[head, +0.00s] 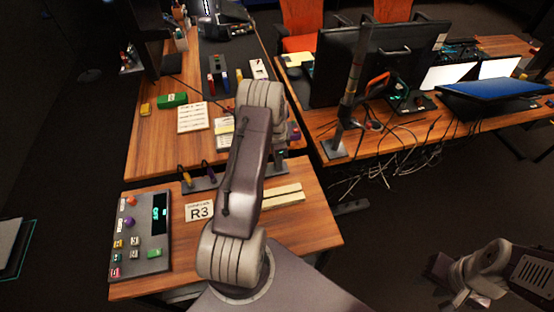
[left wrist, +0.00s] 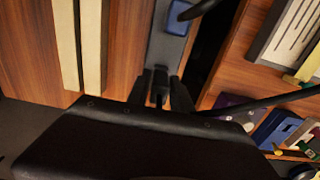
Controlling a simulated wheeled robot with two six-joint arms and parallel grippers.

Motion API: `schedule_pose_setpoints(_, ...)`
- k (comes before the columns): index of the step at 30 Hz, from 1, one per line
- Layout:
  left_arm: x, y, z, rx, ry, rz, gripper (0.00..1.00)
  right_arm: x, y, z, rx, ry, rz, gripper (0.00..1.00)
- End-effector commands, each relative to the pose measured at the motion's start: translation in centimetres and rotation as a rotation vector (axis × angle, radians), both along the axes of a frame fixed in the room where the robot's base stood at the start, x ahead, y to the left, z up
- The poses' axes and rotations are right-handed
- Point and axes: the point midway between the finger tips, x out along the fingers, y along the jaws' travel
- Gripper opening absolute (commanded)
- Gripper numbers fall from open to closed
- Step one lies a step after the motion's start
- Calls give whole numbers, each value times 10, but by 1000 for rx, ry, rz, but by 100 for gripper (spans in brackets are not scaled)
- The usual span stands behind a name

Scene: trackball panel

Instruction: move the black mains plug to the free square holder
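My left arm reaches over the near wooden table in the head view and hides its own gripper there. In the left wrist view the left gripper (left wrist: 161,88) has its fingers close together on a dark piece that looks like the black mains plug (left wrist: 160,83). A black cable (left wrist: 262,103) runs right from behind the gripper. The fingers are over a grey holder rail (left wrist: 166,45), which carries a blue plug (left wrist: 180,17). Orange (head: 186,178) and purple (head: 207,170) plugs stand at the rail's left end. I cannot make out the free square holder.
A control panel (head: 141,240) with buttons and a display stands at the near table's left. An R3 card (head: 200,211) and cream strips (head: 284,195) lie on the table. A monitor (head: 380,62) and loose cables (head: 385,150) are on the right-hand desk.

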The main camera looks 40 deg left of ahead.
Motion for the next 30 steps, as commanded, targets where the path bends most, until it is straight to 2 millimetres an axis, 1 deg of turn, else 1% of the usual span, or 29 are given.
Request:
schedule_pose_setpoints(11, 0, 0, 2, 1, -1, 0, 45, 0, 0, 0, 0, 0, 0, 36)
schedule_pose_setpoints(14, 1, 1, 16, 2, -4, 0, 45, 0, 0, -1, 0, 0, 0, 36)
schedule_pose_setpoints(18, 1, 1, 48, 3, -5, 0, 45, 0, 0, -2, 0, 0, 0, 36)
schedule_pose_setpoints(22, 0, 0, 73, 2, -3, 0, 45, 0, 0, -3, 0, 0, 0, 36)
schedule_pose_setpoints(24, 0, 1, 83, 2, -3, 0, 45, 0, 0, -3, 0, 0, 0, 36)
schedule_pose_setpoints(26, 0, 0, 88, 1, -2, 0, 45, 0, 0, -3, 0, 0, 0, 36)
schedule_pose_setpoints(30, 0, 0, 92, 1, -1, 0, 45, 0, 0, -3, 0, 0, 0, 36)
